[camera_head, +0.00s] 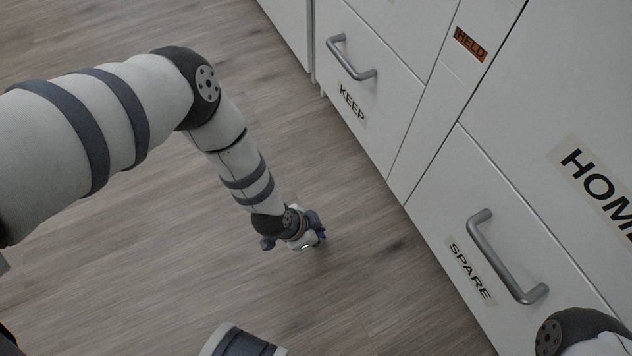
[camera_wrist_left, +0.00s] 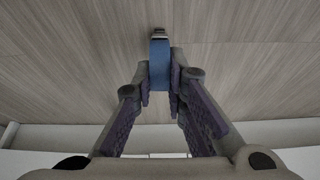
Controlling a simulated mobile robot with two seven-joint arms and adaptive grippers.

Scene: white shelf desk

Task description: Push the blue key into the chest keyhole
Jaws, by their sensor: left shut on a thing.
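My left gripper (camera_head: 316,237) hangs low over the wooden floor, in front of the white drawers. In the left wrist view, my left gripper (camera_wrist_left: 160,76) is shut on the blue key (camera_wrist_left: 160,60). The key's blue body sits between the two fingertips, and its metallic end (camera_wrist_left: 158,34) sticks out beyond them over the floor. In the head view the key cannot be made out at the gripper. No chest or keyhole shows in either view. My right gripper is not in view; only parts of my right arm show at the lower right.
The white cabinet fills the right side, with a drawer labelled KEEP (camera_head: 352,103) and one labelled SPARE (camera_head: 470,271), each with a metal handle. An orange HELD label (camera_head: 470,44) and a HOME label (camera_head: 600,184) are higher up. The wooden floor (camera_head: 130,300) looks clear.

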